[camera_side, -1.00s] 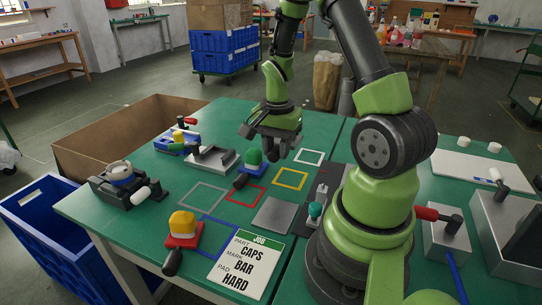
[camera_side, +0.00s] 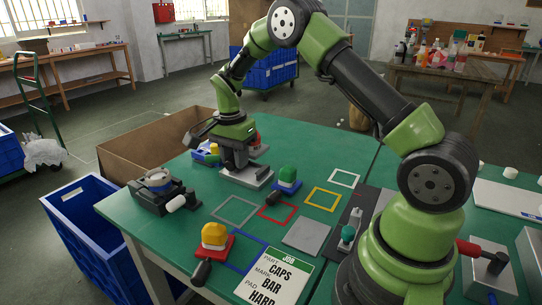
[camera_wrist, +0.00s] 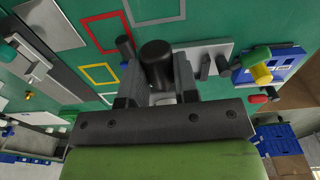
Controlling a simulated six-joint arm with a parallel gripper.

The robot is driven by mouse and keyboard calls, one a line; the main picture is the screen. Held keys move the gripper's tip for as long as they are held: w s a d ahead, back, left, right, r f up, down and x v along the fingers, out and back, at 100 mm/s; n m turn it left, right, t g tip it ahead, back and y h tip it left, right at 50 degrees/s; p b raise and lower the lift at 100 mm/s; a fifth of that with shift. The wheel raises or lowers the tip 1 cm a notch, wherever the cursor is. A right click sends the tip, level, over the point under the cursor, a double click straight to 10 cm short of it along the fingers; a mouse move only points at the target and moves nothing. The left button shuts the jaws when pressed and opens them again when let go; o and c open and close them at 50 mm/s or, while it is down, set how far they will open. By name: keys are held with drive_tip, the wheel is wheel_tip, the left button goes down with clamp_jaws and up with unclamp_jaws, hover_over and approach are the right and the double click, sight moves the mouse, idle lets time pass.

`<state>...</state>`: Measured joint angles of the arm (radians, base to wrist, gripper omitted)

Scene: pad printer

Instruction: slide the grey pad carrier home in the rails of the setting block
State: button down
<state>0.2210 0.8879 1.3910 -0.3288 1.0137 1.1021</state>
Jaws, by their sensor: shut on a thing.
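The setting block (camera_side: 262,179) is a light grey plate with dark upright rails, left of centre on the green table. My gripper (camera_side: 235,160) is low over it, pointing down. In the wrist view, my gripper (camera_wrist: 160,90) is shut on a black upright handle (camera_wrist: 157,60) between its fingers, which I take to be the grey pad carrier's. The carrier's body is hidden by the fingers and gripper, so I cannot tell how far it sits in the rails. The block's plate and rails show beside the right finger (camera_wrist: 213,60).
A blue fixture with a yellow part (camera_side: 213,148) stands close behind the block. A green pad on a blue carrier (camera_side: 287,178) stands to its right, a yellow pad on a red carrier (camera_side: 214,236) in front. A dark fixture (camera_side: 150,195) is at left.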

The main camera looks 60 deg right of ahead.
drive_tip(key=shift+w+a+f, duration=0.95)
drive_tip(key=shift+a+f, duration=0.15)
drive_tip(key=shift+f, duration=0.15)
drive_tip(key=shift+w+a+f, duration=0.9)
drive_tip(key=shift+a+f, duration=0.2)
drive_tip(key=shift+f, duration=0.1)
drive_tip(key=shift+f, duration=2.5)
drive_tip(key=shift+d, duration=1.15)
drive_tip(key=shift+d, duration=2.9)
drive_tip(key=c, duration=0.8)
unclamp_jaws()
